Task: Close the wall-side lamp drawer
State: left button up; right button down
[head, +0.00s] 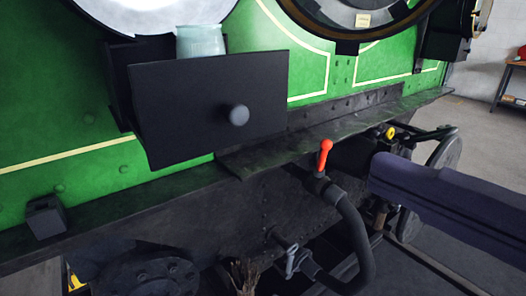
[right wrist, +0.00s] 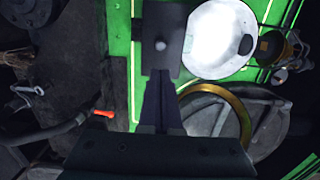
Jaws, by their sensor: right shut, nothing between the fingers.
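The black lamp drawer (head: 185,105) stands pulled out from its dark housing (head: 118,85) on the green tram side, with a gap behind its front panel. A grey round knob (head: 237,115) sits on the panel. A translucent glass piece (head: 200,41) shows above the panel's top edge. In the right wrist view the panel (right wrist: 160,62) and knob (right wrist: 160,45) lie beyond my fingertips. My right gripper (right wrist: 162,80) is shut and empty, pointing toward the drawer; contact cannot be judged. My right arm enters the head view from the right. My left gripper is out of view.
A dark ledge (head: 330,132) runs along the tram side, right of the drawer. Below stand a red-handled valve (head: 324,155) and a thick bent hose (head: 358,240). A round white lamp face (right wrist: 215,40) is near the drawer. Free air lies in front of the panel.

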aim_at(242, 115)
jog(key=p+x, duration=0.3)
jog(key=x, duration=1)
jog(key=shift+r, duration=0.15)
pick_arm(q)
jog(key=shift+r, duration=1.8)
pick_arm(e)
jog(key=shift+w+a, duration=0.25)
jog(key=shift+w, duration=0.15)
